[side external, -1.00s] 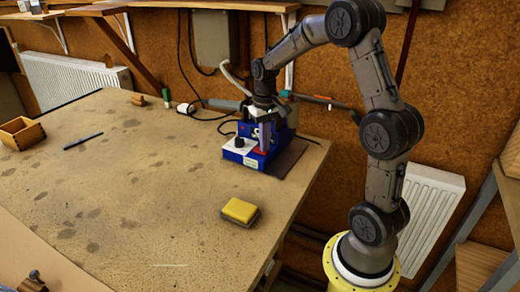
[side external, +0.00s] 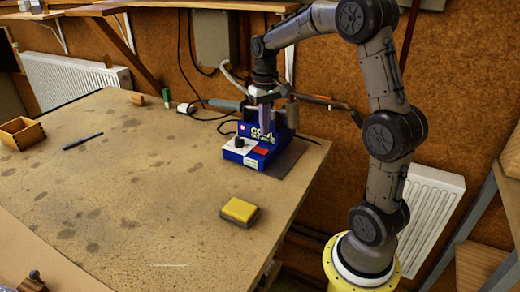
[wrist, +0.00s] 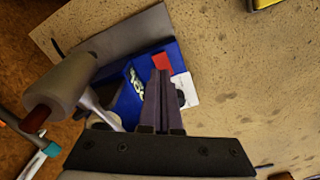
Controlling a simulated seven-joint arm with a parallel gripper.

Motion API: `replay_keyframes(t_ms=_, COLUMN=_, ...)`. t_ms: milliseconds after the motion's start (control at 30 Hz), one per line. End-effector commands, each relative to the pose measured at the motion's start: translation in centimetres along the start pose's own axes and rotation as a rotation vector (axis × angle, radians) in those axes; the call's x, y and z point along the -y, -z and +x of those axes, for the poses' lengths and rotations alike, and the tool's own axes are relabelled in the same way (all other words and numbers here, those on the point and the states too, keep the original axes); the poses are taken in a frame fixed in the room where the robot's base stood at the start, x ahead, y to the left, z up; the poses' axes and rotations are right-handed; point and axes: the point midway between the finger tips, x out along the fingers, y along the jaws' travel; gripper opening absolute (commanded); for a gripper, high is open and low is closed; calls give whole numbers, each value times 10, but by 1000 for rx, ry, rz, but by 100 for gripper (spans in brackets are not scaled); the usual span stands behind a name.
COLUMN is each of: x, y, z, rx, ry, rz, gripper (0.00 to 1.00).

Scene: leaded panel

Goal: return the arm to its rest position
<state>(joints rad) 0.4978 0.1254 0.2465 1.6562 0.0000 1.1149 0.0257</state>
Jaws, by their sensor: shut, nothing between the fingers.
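My gripper (side external: 265,112) is above the blue soldering station at the far right part of the bench, apart from it. Its two fingers (wrist: 160,100) are together in the wrist view, with nothing between them. The blue station (side external: 256,150) has a white front panel, a black knob and a red patch. It also shows under the fingers in the wrist view (wrist: 130,98). The rest of my arm rises to the right and bends over from its yellow base.
A yellow sponge (side external: 240,210) lies near the bench's right edge. The middle of the bench (side external: 140,200) is clear.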

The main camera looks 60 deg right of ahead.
Motion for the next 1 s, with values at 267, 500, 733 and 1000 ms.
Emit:
replay_keyframes(t_ms=267, x=0, y=0, z=-13, rx=-3, ry=0, rz=0, gripper=0)
replay_keyframes(t_ms=500, x=0, y=0, z=-13, rx=-2, ry=0, rz=-1, gripper=0)
replay_keyframes(t_ms=733, x=35, y=-16, z=-54, rx=-99, ry=7, rz=-93, gripper=0)
replay_keyframes(t_ms=1000, x=81, y=-121, z=-106, rx=-296, ry=51, rz=-302, gripper=0)
